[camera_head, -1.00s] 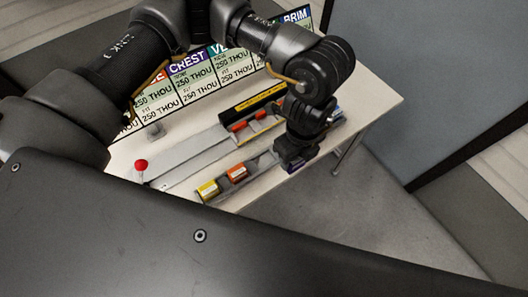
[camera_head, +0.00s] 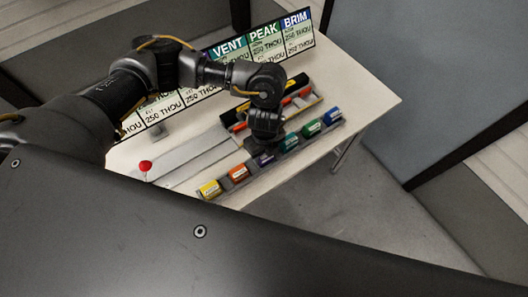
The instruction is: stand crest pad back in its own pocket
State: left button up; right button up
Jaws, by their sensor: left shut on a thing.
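My left gripper (camera_head: 265,145) points down over the front rack and is shut on a purple pad, the crest pad (camera_head: 264,159). Purple is the colour that marked CREST on the board. The pad is at the gap between the orange pad (camera_head: 238,173) and the teal pad (camera_head: 289,142) of the front rack (camera_head: 226,187). The fingers cover most of the pad, and I cannot tell whether it rests in the pocket or hangs just above it. My right gripper is not in view.
The rack also holds a yellow pad (camera_head: 210,190), a green pad (camera_head: 311,129) and a blue pad (camera_head: 332,116). Behind it is a black and yellow tray (camera_head: 293,84) with orange parts. A label board (camera_head: 262,46) stands at the back; a red knob (camera_head: 145,165) is at left.

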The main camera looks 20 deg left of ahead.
pick_arm(q)
jog(key=shift+f, duration=0.25)
jog(key=shift+f, duration=0.15)
jog(key=o, duration=1)
jog(key=shift+c, duration=0.2)
notch_tip(320, 180, up, 12)
